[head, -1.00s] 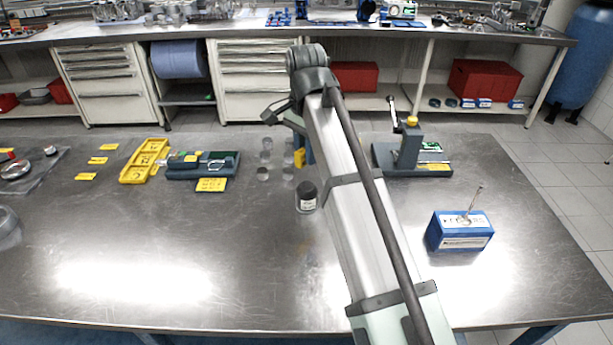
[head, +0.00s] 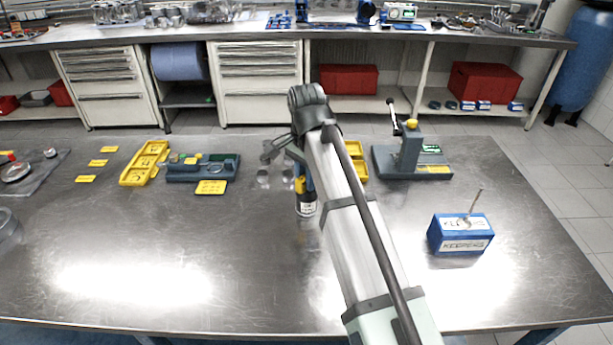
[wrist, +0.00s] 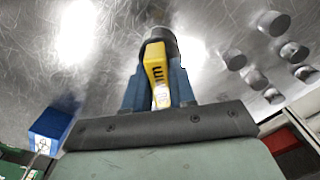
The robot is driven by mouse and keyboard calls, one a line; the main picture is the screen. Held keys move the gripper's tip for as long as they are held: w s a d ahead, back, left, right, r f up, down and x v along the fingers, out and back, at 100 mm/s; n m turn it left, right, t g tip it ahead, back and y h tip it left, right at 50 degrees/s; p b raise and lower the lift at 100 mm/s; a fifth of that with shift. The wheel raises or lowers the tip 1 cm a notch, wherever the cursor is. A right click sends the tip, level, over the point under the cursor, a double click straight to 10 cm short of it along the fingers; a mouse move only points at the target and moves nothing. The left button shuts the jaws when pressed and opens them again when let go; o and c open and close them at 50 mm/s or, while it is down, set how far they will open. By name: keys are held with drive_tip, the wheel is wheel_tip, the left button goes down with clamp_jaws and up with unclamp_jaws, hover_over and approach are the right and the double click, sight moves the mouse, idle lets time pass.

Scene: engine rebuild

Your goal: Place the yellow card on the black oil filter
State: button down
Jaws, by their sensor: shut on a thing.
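My gripper (head: 303,186) points down and is shut on the yellow card (head: 300,185), with dark lettering on it. In the wrist view the card (wrist: 156,62) stands on edge between my gripper's two blue-grey fingers (wrist: 157,88). The black oil filter (head: 306,209), with a white label, stands upright on the bench directly below the card. Its dark round end (wrist: 160,36) shows just past the card in the wrist view. The card hides part of the filter. I cannot tell whether they touch.
Small metal cylinders (head: 262,176) stand left of my gripper. Yellow trays (head: 136,175), a grey fixture (head: 190,173) and flat yellow cards (head: 211,187) lie farther left. A grey press (head: 410,155) and a blue box (head: 460,236) are on the right.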

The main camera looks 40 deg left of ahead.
drive_tip(key=c, duration=0.9)
unclamp_jaws()
drive_tip(key=shift+f, duration=0.1)
wheel_tip(320, 180, up, 12)
drive_tip(key=shift+r, duration=0.2)
